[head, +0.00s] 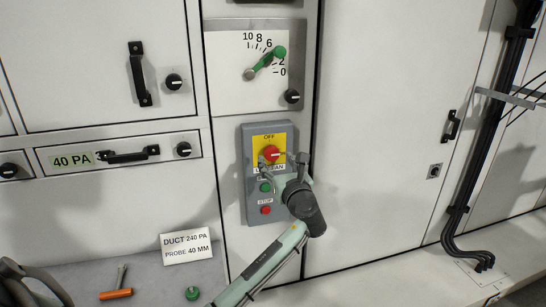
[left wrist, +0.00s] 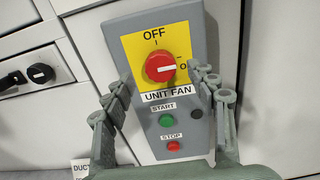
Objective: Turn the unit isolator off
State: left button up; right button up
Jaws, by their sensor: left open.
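The unit isolator is a red rotary knob (head: 271,154) on a yellow plate, on the grey unit fan box (head: 251,201). It also shows in the left wrist view (left wrist: 160,67), where its white pointer points right, toward a label partly hidden by a finger; OFF is at the top. My left gripper (head: 283,159) is open in front of the box. In the left wrist view its fingers (left wrist: 163,76) stand to either side of the knob, apart from it. Green start (left wrist: 166,120) and red stop (left wrist: 173,146) buttons sit below. My right gripper is not in view.
A dial panel (head: 225,88) with a green pointer and black knob is above the box. Drawers with black handles (head: 128,156) are left. On the ledge below are a card (head: 186,246), an orange-handled tool (head: 116,294) and a green knob (head: 192,293). Black cables (head: 462,205) run at right.

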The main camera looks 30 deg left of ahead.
aim_at(273, 154)
pick_arm(q)
jog(key=shift+x, duration=2.15)
jog(key=c, duration=1.2)
